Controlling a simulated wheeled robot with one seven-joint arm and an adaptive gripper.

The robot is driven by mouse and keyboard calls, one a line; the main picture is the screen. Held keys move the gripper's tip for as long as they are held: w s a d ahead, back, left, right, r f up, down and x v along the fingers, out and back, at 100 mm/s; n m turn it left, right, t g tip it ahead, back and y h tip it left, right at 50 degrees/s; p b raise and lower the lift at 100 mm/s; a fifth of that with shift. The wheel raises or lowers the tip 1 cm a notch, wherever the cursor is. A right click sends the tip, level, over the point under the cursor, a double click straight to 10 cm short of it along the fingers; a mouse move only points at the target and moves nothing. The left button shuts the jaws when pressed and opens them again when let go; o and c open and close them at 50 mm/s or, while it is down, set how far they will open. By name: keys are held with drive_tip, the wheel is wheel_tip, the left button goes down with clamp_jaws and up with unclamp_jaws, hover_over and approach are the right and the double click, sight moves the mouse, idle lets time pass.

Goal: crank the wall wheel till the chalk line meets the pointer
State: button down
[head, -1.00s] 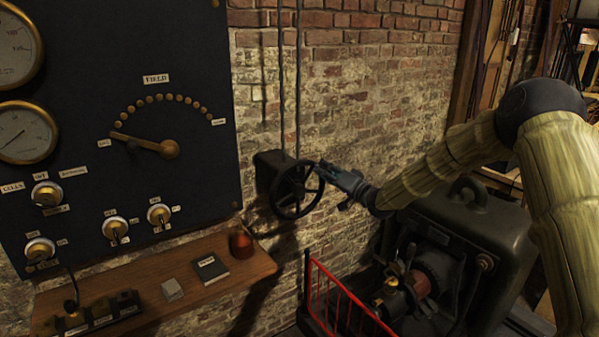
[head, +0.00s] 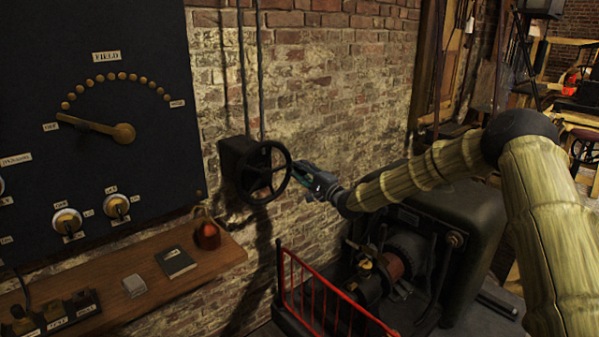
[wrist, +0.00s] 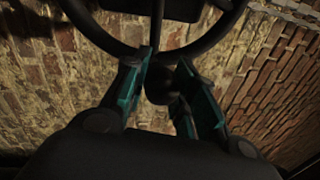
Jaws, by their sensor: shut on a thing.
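The black spoked wall wheel (head: 265,171) is mounted beside a dark box (head: 234,160) on the brick wall. My gripper (head: 301,173) is at the right side of the wheel's rim. In the wrist view the rim (wrist: 108,42) arcs across the top, and a dark round knob (wrist: 160,88) sits between my two green-padded fingers (wrist: 167,80). My gripper is shut on this wheel handle. I cannot make out a chalk line or its pointer on the wheel.
A dark switch panel (head: 95,180) with dials hangs at the left. Below it a wooden shelf (head: 150,262) holds a copper pot (head: 207,235), a notebook (head: 176,262) and switches. A red railing (head: 325,300) and a black machine (head: 445,235) stand below my arm.

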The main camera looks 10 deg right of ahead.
wheel_tip(320, 180, down, 7)
drive_tip(key=m+h+b, duration=0.2)
drive_tip(key=m+b, duration=0.5)
drive_tip(key=m, duration=0.1)
drive_tip(key=m+h+b, duration=0.1)
drive_tip(key=m+b, duration=1)
drive_tip(key=b, duration=0.1)
approach(272, 201)
drive_tip(key=shift+f+x, duration=0.15)
drive_tip(key=shift+x, duration=0.9)
drive_tip(key=shift+f+x, duration=0.2)
drive_tip(key=shift+x, duration=0.85)
drive_tip(key=c, duration=1.1)
unclamp_jaws()
drive_tip(key=shift+r, duration=0.1)
drive_tip(key=shift+w+r, duration=0.1)
drive_tip(key=shift+r, duration=0.2)
drive_tip(key=v, duration=1.2)
drive_tip(key=shift+r, duration=0.15)
